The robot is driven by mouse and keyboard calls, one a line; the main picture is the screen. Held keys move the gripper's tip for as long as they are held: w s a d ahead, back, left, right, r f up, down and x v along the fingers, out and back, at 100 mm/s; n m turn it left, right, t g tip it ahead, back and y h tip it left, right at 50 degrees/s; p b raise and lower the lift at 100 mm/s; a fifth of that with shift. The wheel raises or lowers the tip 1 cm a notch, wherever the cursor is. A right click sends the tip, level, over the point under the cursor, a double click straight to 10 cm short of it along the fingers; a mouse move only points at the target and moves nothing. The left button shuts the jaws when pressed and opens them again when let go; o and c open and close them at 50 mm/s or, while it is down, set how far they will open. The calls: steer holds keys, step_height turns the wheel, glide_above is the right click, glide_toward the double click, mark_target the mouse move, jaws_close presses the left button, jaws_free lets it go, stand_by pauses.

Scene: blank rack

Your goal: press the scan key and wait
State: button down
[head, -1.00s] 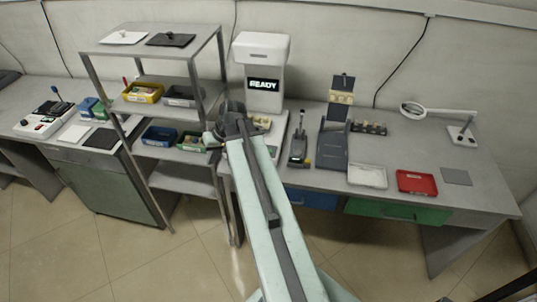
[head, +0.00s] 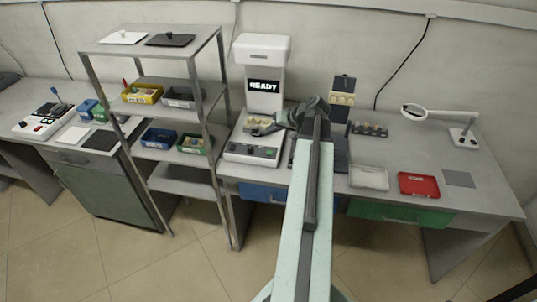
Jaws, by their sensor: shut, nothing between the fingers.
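The white scanner (head: 262,50) stands at the back of the bench, and its screen (head: 263,87) reads READY. Its low front panel (head: 252,154) carries a dark strip with small keys or knobs, too small to tell which is the scan key. My gripper (head: 256,130) is shut and empty, pointing left over the scanner's bed, behind the front panel. A pale beige item (head: 258,121) shows on the bed beside the gripper, partly hidden. I cannot tell whether the gripper touches anything.
A metal shelf rack (head: 190,130) with small bins stands to the left. To the right are a stand with a beige block (head: 342,98), a white tray (head: 369,177), a red tray (head: 418,185) and a magnifier lamp (head: 430,113). My arm hides part of the bench middle.

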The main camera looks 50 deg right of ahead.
mark_target(271, 153)
step_height(271, 153, down, 9)
steer(key=b, duration=0.8)
steer(key=shift+r, duration=0.1)
steer(key=shift+r, duration=0.1)
stand_by(1.2)
steer(key=shift+w+f+b, duration=0.15)
steer(key=shift+f+b, duration=0.25)
steer(key=shift+b, duration=0.15)
steer(key=shift+f+b, duration=0.5)
stand_by(0.4)
steer(key=shift+r, duration=0.15)
steer(key=shift+r+p, duration=0.8)
steer(key=shift+p, duration=0.15)
